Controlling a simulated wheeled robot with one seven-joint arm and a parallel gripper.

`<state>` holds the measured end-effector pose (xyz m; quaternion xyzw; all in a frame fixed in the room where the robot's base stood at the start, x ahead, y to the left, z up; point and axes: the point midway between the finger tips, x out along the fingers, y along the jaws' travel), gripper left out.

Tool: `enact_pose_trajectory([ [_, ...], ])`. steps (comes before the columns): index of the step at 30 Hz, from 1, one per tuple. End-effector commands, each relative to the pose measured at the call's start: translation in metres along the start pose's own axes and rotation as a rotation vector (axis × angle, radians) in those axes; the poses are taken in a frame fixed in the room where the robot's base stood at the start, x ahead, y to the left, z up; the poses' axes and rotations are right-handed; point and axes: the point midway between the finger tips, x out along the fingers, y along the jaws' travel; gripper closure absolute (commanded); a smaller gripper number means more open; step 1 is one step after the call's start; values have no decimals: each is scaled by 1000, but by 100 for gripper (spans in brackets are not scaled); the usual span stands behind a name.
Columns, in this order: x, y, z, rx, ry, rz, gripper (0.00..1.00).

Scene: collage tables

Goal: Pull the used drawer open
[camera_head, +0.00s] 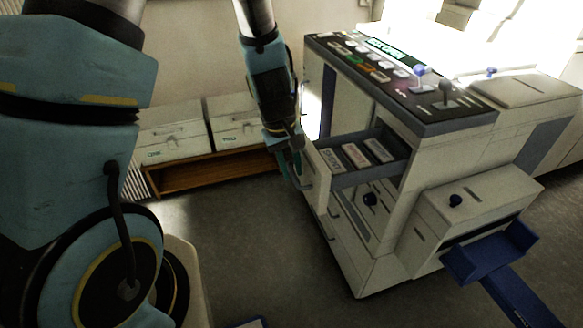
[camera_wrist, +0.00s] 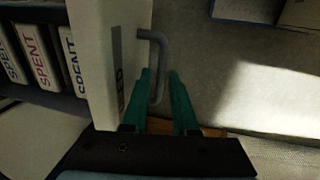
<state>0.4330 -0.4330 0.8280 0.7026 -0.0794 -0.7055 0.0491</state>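The used drawer (camera_head: 319,178) stands pulled out from the left side of the white machine. Several cartridges marked SPENT stand in it; they also show at the left of the wrist view (camera_wrist: 38,62). The drawer's white front (camera_wrist: 108,45) carries a grey bar handle (camera_wrist: 160,48). My gripper (camera_head: 293,168) is at the drawer front in the head view. The handle is hidden in the head view.
The machine's dark control panel (camera_head: 400,78) has buttons and levers on top. A low wooden shelf (camera_head: 205,176) with white boxes (camera_head: 174,142) stands behind my arm. A blue tray (camera_head: 490,250) juts out at right. The floor left of the drawer is clear.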

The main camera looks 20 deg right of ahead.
Motion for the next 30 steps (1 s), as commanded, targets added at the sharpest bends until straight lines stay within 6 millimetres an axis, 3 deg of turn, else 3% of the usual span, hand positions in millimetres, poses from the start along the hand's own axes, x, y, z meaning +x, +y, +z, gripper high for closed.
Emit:
enact_pose_trajectory([
  [11,-10,1,-1,1,3,1,73],
  [21,-76,1,-1,2,4,4,73],
  [30,-106,0,0,0,1,1,73],
])
